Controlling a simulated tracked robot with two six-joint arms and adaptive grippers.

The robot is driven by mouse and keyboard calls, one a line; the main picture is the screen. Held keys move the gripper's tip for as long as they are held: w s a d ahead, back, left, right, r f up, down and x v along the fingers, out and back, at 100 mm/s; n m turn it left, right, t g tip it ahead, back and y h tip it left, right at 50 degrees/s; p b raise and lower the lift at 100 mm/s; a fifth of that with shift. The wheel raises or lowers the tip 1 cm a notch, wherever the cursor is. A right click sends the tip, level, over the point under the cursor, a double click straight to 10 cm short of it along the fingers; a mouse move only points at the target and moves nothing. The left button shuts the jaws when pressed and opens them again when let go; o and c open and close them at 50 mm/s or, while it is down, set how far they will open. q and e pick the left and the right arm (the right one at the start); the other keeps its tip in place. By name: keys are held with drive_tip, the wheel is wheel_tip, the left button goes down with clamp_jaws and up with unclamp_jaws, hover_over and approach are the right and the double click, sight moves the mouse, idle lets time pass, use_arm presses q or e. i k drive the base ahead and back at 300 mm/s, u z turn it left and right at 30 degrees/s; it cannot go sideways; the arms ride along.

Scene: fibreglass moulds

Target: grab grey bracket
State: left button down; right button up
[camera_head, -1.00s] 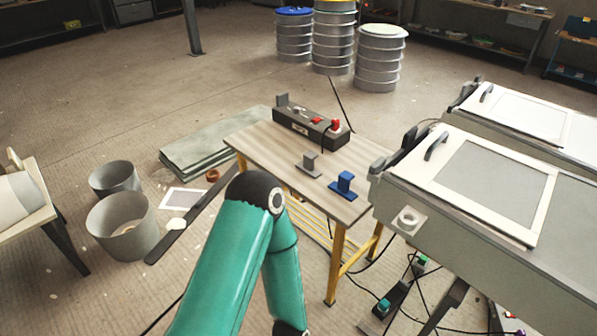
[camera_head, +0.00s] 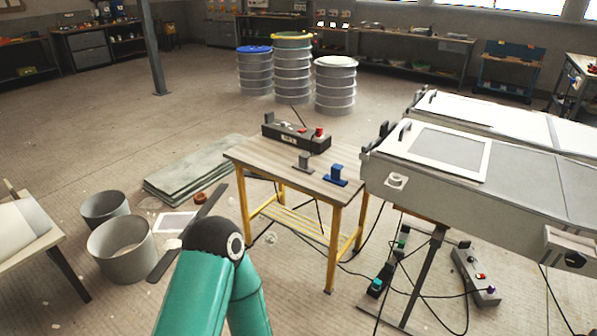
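A grey bracket (camera_head: 303,163) stands on the wooden top of a small yellow-legged table (camera_head: 262,160), near its middle right. A blue bracket (camera_head: 336,176) stands beside it, closer to the table's front edge, with a small gap between them. Nothing holds the grey bracket. One of my teal arms reaches up from the bottom of the view, and its dark elbow joint is left of and below the table. Neither of my grippers shows, so their state is hidden.
A dark control box (camera_head: 296,138) with a red knob lies at the table's back. A grey workbench with moulds (camera_head: 430,180) stands close on the right. Cables and power boxes (camera_head: 476,277) lie on the floor below. Two buckets (camera_head: 122,252) stand at left; drums (camera_head: 335,88) stand behind.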

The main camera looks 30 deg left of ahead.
sight(302, 165)
drive_tip(key=u, duration=0.35)
drive_tip(key=i, duration=0.8)
drive_tip(key=u, duration=0.95)
drive_tip(key=i, duration=1.6)
drive_tip(key=u, duration=0.25)
